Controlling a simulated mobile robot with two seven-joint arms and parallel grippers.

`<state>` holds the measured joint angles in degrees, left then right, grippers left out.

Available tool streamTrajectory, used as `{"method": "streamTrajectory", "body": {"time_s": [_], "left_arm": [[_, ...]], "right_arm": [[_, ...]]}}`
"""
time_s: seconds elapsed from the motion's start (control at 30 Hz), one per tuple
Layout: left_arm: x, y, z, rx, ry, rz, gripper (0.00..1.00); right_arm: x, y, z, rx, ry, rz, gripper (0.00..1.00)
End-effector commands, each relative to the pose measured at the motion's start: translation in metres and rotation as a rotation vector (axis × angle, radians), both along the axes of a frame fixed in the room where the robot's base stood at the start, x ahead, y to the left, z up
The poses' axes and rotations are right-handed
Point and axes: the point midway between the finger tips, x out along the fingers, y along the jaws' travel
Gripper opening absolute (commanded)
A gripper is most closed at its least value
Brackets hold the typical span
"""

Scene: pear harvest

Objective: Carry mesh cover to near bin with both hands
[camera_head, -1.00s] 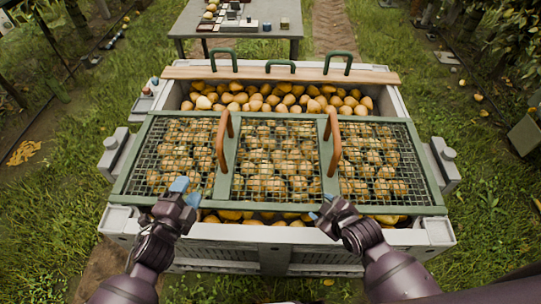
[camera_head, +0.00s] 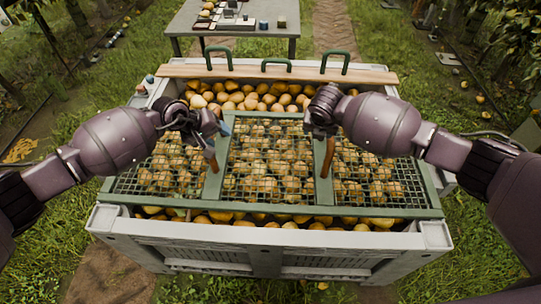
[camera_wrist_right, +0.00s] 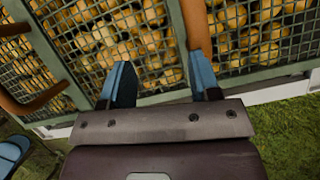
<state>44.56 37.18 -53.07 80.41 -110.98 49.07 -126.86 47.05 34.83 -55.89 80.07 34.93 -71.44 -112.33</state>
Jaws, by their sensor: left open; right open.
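The mesh cover (camera_head: 275,210), a green frame with wire mesh, lies across the near bin (camera_head: 200,233), which is full of yellow pears. Its left brown handle (camera_head: 211,161) and right brown handle (camera_head: 327,158) stand on the crossbars. My left gripper (camera_head: 216,131) is open at the upper part of the left handle and partly hides it. My right gripper (camera_head: 322,124) is open at the top of the right handle and hides its far part. In the right wrist view a brown handle (camera_wrist_right: 195,25) shows beyond the right-hand blue finger, apart from the other finger.
A wooden board (camera_head: 285,74) with several green handles lies across the bin's far edge. A grey table (camera_head: 240,27) with small items stands behind. Grass (camera_head: 480,215) borders the bin on both sides.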

Motion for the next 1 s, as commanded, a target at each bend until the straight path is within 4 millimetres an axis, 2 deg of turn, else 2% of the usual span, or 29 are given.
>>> {"method": "streamTrajectory", "body": {"time_s": [0.03, 0.1, 0.2, 0.3, 0.73, 1.0], "left_arm": [[0.015, 0.014, 0.005, 0.099, -0.058, -0.058, 0.57], [0.029, 0.030, 0.010, 0.219, -0.122, -0.131, 0.57], [0.044, 0.048, 0.018, 0.339, -0.177, -0.200, 0.57], [0.051, 0.056, 0.022, 0.397, -0.203, -0.234, 0.57], [0.054, 0.057, 0.020, 0.409, -0.208, -0.242, 0.57], [0.063, 0.050, -0.006, 0.406, -0.205, -0.240, 0.57]], "right_arm": [[0.011, -0.008, 0.010, -0.054, 0.004, 0.035, 0.57], [0.021, -0.017, 0.021, -0.117, 0.016, 0.079, 0.57], [0.030, -0.026, 0.032, -0.177, 0.031, 0.121, 0.57], [0.034, -0.031, 0.038, -0.205, 0.040, 0.141, 0.57], [0.036, -0.032, 0.037, -0.210, 0.042, 0.145, 0.57], [0.046, -0.038, 0.011, -0.210, 0.042, 0.143, 0.57]]}}
